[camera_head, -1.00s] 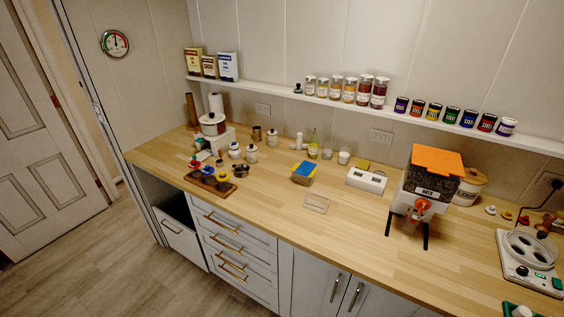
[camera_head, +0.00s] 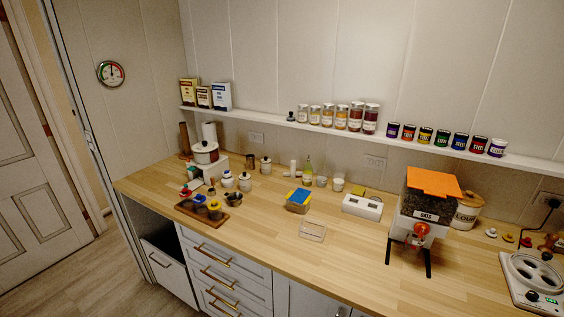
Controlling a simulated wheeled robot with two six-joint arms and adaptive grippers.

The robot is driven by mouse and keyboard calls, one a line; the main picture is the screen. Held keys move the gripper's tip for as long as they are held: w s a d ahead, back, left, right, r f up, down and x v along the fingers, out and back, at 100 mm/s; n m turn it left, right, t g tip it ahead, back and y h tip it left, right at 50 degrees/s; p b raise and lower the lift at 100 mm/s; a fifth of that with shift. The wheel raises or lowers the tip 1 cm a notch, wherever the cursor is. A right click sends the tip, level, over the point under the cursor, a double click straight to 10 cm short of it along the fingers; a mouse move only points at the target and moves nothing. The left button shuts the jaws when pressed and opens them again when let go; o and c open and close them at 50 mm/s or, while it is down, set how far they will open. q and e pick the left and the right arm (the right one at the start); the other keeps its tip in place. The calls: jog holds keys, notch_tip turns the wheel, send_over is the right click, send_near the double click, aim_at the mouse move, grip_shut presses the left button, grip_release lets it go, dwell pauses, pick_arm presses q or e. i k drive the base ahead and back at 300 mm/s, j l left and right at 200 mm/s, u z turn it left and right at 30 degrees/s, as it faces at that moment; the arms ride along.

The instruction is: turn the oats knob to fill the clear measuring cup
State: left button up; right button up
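The oats dispenser (camera_head: 418,208) stands on the counter at the right, with an orange lid, a dark hopper labelled oats and a white body on dark legs. Its red-orange knob (camera_head: 421,229) faces forward, low on the front. A clear, shallow rectangular piece (camera_head: 313,231) lies on the counter left of the dispenser. Small clear vessels (camera_head: 322,181) stand further back near the wall. I cannot tell which, if any, is the measuring cup. No cup is discernible under the dispenser. Neither of my grippers is in view.
A wooden tray (camera_head: 188,210) holds jars. The front middle counter (camera_head: 340,262) is clear.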

aim_at(421, 229)
jog(key=z, duration=0.35)
jog(key=k+l+z, duration=0.1)
jog(key=z, duration=0.25)
jog(key=l+z, duration=0.15)
jog(key=z, duration=0.2)
